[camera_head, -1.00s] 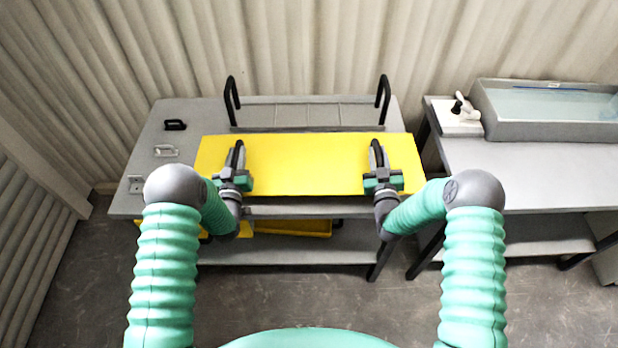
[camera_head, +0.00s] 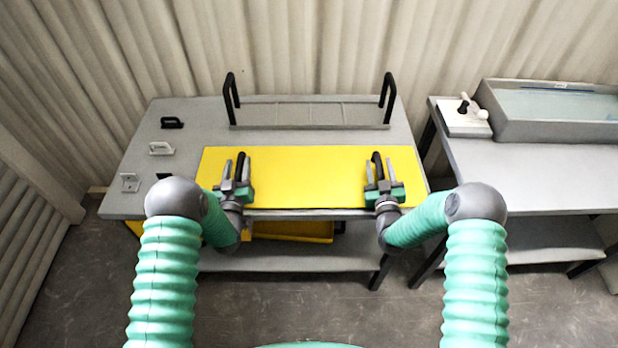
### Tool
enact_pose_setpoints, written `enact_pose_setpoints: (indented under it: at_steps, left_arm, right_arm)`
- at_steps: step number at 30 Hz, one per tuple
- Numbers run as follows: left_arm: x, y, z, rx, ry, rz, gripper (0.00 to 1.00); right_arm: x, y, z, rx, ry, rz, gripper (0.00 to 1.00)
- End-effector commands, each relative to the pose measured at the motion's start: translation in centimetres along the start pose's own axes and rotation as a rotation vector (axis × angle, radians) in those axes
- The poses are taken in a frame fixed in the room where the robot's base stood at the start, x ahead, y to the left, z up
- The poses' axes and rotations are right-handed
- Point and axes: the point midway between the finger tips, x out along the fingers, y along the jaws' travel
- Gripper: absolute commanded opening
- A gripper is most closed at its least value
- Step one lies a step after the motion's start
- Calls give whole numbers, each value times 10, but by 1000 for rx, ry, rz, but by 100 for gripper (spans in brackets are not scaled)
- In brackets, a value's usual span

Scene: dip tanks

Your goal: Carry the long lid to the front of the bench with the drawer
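The long lid (camera_head: 305,178) is a flat yellow panel lying level along the front part of the grey bench (camera_head: 140,190) on the left, apparently resting on its top. It has a black handle near each end. My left gripper (camera_head: 236,167) is at the left handle (camera_head: 241,162), its two fingers spread apart on either side of it. My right gripper (camera_head: 380,167) is at the right handle (camera_head: 377,160), its fingers also spread. A yellow drawer or tray (camera_head: 290,231) shows below the bench top, partly hidden by the lid and bench edge.
A grey tank top with two tall black handles (camera_head: 310,113) is behind the lid. Several small handles and brackets, including a white one (camera_head: 161,148), sit at the bench's left. A second bench (camera_head: 540,180) with a glass-topped tank (camera_head: 555,105) stands right, across a gap.

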Motion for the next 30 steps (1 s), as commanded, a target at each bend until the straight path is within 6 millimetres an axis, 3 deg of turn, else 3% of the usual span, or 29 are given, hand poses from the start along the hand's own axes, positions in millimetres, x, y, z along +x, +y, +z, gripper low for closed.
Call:
enact_pose_setpoints:
  at_steps: [8, 11, 22, 25, 30]
  left_arm:
    - [-1, 1, 1, 0, -3, 3, 44]
    - [-9, 1, 2, 0, -4, 2, 44]
    - [-96, 3, 3, 2, -7, 2, 44]
    - [-111, 3, 3, 2, -6, 2, 44]
    - [-120, 3, 2, 2, -4, 3, 44]
  right_arm:
    - [1, 0, 0, 1, 0, 0, 44]
    - [0, 0, 0, 1, 0, 0, 44]
    - [1, 0, 0, 1, 1, 0, 44]
    - [1, 0, 0, 1, 0, 0, 44]
    - [-7, -1, 1, 1, -1, -1, 44]
